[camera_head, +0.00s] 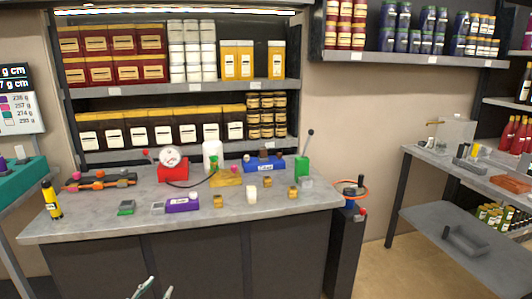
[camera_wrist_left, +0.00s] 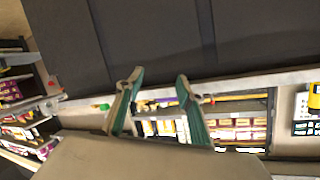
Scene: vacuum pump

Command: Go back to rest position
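My left gripper (camera_head: 152,290) shows at the bottom edge of the head view, low in front of the counter's dark front and below the counter top. In the left wrist view its two green fingers (camera_wrist_left: 158,82) stand apart with nothing between them. It touches nothing that I can see. My right gripper is in neither view. On the grey counter (camera_head: 100,222) stand a red device with a round gauge (camera_head: 170,157), a green block with a black lever (camera_head: 303,165), a blue box (camera_head: 264,164) and a purple box (camera_head: 183,204).
Shelves (camera_head: 180,87) with jars and boxes stand behind the counter. A side table (camera_head: 460,166) is at the right, and a teal bench (camera_head: 15,180) at the left. Open floor (camera_head: 375,270) lies at lower right.

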